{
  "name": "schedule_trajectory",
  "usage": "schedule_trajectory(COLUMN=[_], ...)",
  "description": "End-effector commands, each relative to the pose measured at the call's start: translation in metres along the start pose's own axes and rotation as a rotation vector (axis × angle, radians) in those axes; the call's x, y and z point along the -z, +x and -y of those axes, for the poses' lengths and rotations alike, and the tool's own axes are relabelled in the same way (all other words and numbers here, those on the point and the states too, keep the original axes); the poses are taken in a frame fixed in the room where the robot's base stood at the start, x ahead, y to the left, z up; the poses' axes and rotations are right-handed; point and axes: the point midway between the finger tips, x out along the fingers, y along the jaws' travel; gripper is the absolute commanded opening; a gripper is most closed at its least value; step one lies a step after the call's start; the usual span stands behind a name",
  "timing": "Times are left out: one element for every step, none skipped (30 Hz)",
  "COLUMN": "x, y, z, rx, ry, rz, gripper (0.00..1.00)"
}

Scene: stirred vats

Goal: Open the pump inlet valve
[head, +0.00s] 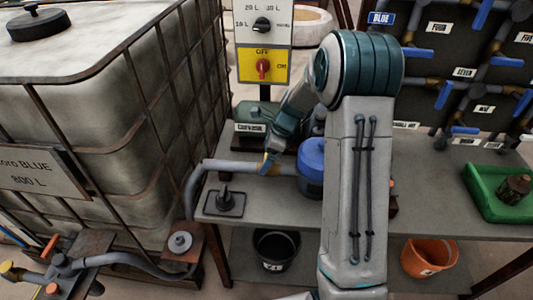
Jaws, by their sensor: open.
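A grey pipe (230,167) runs along the shelf from the tank side toward the blue pump body (312,168). A small yellow-brass fitting (265,168) sits on this pipe and looks like the pump inlet valve. Its handle is mostly hidden by my gripper, so I cannot tell its position. My gripper (271,152) reaches down from the upper right, with its open fingers right at the fitting. I cannot tell whether they touch it. My arm hides part of the pump's right side.
A caged white tank (100,95) fills the left. A selector panel (264,40) with a red switch stands behind. A board of blue-handled valves (468,75) and a green tray (497,193) are at right. Black (276,249) and orange (429,256) buckets stand below the grey shelf (430,180).

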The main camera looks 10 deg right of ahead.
Motion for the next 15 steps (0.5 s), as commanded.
schedule_trajectory(x=[0.0, 0.0, 0.0001, 0.0001, 0.0001, 0.0001, 0.0001, 0.0001, 0.0001, 0.0001, 0.0001, 0.0001, 0.0001, 0.0001, 0.0001], y=[-0.0001, -0.0002, -0.0002, -0.0002, -0.0003, -0.0003, -0.0003, -0.0004, -0.0004, -0.0005, -0.0005, -0.0007, -0.0008, -0.0009, -0.001], z=[0.0, 0.0, 0.0, 0.0, 0.0, 0.0, 0.0, 0.0, 0.0, 0.0, 0.0, 0.0001, 0.0001, 0.0001, 0.0001], rx=[0.0, 0.0, 0.0, 0.0, 0.0, 0.0, 0.0, 0.0, 0.0, 0.0, -0.001, -0.002, -0.003, -0.005, -0.009], ry=[0.0, 0.0, 0.0, 0.0, 0.0, 0.0, 0.0, 0.0, 0.0, -0.001, -0.002, -0.005, -0.009, -0.014, -0.023], rz=[0.0, 0.0, 0.0, 0.0, 0.0, 0.0, 0.0, 0.0, 0.0, 0.0, 0.0, 0.0, 0.0, 0.0, 0.0], gripper=[1.0, 1.0, 0.92, 0.83, 0.75, 0.68, 0.68, 0.68, 0.68, 0.68, 0.68, 0.68, 0.68, 0.68, 0.68])
